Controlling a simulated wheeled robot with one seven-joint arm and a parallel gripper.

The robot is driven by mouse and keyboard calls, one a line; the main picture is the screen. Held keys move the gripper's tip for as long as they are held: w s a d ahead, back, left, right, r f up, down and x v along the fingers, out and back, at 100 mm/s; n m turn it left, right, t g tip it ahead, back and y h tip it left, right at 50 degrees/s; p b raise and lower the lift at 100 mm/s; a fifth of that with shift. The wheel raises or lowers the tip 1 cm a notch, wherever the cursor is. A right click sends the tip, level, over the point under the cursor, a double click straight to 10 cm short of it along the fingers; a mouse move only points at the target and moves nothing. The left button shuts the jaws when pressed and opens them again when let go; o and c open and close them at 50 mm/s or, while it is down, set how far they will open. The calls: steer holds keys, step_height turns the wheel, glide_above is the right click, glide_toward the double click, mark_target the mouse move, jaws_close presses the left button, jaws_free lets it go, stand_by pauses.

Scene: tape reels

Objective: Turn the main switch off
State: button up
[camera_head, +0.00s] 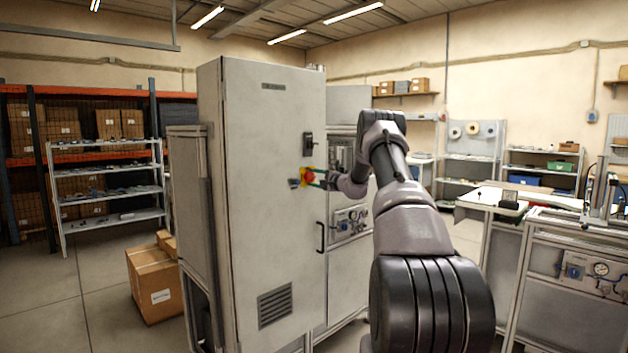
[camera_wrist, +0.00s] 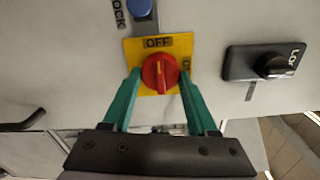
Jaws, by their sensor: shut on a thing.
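The main switch is a red rotary knob (camera_wrist: 160,72) on a yellow plate (camera_wrist: 131,46) on the front of a tall grey cabinet (camera_head: 262,200). In the wrist view the knob's raised bar stands near vertical, toward the OFF label (camera_wrist: 158,42). A second label at the plate's right is partly hidden by a finger. My gripper (camera_head: 314,177) reaches the switch from the right in the head view. In the wrist view its green fingers stand on both sides of the knob, shut on it. In the head view the red knob (camera_head: 308,176) is small and partly covered.
A black selector knob (camera_wrist: 272,66) sits right of the switch and a blue button (camera_wrist: 140,8) above it in the wrist view. The cabinet has a black door handle (camera_head: 320,237). A cardboard box (camera_head: 153,285) stands on the floor at left. A workbench (camera_head: 570,250) stands at right.

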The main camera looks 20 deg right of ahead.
steer(key=o, duration=1.4)
steer(key=v, duration=1)
steer(key=shift+s+d, duration=0.15)
steer(key=shift+s, duration=0.2)
steer(key=shift+r, duration=0.1)
